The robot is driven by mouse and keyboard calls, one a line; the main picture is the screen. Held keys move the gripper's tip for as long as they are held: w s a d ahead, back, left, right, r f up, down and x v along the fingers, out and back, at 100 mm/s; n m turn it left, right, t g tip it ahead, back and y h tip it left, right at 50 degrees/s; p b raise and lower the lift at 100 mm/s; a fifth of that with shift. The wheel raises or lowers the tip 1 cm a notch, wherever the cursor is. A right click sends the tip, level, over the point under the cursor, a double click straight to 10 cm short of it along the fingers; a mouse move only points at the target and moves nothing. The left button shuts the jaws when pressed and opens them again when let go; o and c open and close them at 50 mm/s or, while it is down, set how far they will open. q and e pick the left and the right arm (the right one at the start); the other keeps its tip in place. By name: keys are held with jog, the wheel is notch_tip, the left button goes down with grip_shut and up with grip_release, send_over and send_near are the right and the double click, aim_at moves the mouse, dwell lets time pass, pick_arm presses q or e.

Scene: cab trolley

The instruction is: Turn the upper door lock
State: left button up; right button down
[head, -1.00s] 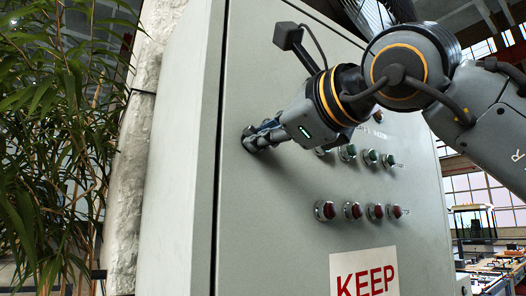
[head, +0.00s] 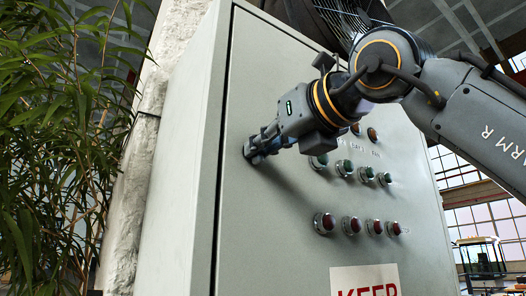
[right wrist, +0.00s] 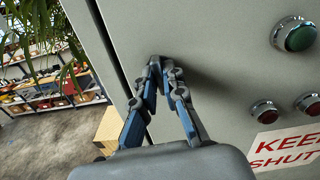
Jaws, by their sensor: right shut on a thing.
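The upper door lock is on the left edge of the grey cabinet door (head: 285,230), and my right gripper (head: 252,150) covers it in the head view. In the right wrist view, the right gripper (right wrist: 160,68) has its fingertips close together against the door (right wrist: 215,55), near the door's edge. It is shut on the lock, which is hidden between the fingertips. My left gripper is in neither view.
Green buttons (head: 344,168) and red buttons (head: 351,225) stick out of the door right of the gripper. A red-lettered sign (head: 365,280) is below. A leafy plant (head: 50,150) stands at the left. Shelves (right wrist: 55,85) show behind the cabinet in the wrist view.

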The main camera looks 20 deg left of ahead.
jog(key=shift+m, duration=0.5)
jog(key=c, duration=1.4)
grip_release()
jog(key=v, duration=1.2)
